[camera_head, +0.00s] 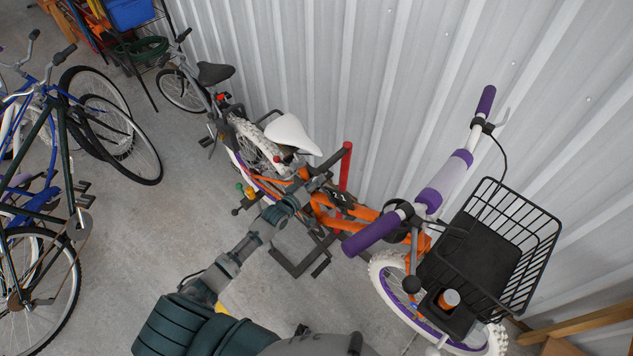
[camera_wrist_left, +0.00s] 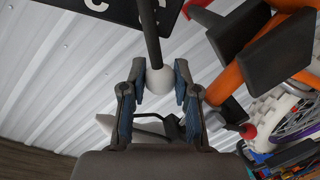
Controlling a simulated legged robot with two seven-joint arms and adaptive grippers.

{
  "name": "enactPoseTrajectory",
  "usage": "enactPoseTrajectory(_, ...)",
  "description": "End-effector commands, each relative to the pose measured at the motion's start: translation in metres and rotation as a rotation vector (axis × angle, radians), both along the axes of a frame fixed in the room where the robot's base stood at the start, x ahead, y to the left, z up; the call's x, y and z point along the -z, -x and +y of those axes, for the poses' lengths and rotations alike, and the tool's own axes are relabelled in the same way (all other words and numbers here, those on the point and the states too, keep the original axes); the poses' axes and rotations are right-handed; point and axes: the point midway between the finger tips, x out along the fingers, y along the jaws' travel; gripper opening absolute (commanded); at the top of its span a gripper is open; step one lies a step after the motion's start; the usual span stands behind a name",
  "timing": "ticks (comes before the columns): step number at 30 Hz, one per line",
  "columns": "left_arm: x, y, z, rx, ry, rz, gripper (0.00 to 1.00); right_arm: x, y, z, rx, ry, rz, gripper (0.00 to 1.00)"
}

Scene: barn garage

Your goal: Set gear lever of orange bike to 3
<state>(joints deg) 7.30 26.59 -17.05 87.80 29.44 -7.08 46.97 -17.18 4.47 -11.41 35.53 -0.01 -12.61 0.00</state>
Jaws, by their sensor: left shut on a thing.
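The orange bike (camera_head: 372,214) stands along the metal wall, with purple grips and a white saddle. My left gripper (camera_head: 318,182) reaches to the middle of its frame, beside a small dark plate (camera_head: 341,196) with light marks. In the left wrist view, the gear lever (camera_wrist_left: 149,32) is a dark rod ending in a white ball knob (camera_wrist_left: 160,82). The blue-padded fingers of my left gripper (camera_wrist_left: 160,74) are shut on this knob, one on each side. The dark plate (camera_wrist_left: 115,8) shows only partly at the top edge, and its marks are cut off. My right gripper is not in view.
A black basket (camera_head: 490,250) is at the orange bike's front. A red post (camera_head: 346,166) stands beside its frame. A grey bike (camera_head: 205,85) is farther back. Several bikes, including a blue one (camera_head: 62,92), stand at the left. The floor between is clear.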

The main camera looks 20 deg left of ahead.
Motion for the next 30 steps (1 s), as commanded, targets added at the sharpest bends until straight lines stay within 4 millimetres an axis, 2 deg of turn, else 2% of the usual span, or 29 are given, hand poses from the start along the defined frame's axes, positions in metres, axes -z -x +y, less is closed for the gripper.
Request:
enactPoseTrajectory(12,-0.002,-0.002,0.003,-0.004,0.008,-0.002,0.00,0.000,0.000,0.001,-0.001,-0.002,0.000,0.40)
enactPoseTrajectory(13,-0.002,-0.002,0.003,-0.004,0.007,-0.002,0.35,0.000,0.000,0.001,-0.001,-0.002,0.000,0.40)
enactPoseTrajectory(15,-0.002,-0.002,0.003,-0.004,0.007,-0.001,0.52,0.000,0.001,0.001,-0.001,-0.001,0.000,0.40)
enactPoseTrajectory(16,-0.001,-0.002,0.002,-0.004,0.007,-0.001,0.56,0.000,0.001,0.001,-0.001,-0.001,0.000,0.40)
enactPoseTrajectory(25,0.000,0.001,0.002,-0.002,0.006,0.002,0.56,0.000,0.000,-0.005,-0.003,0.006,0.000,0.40)
enactPoseTrajectory(30,-0.001,0.020,0.007,-0.002,0.006,0.005,0.56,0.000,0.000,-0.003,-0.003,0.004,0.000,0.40)
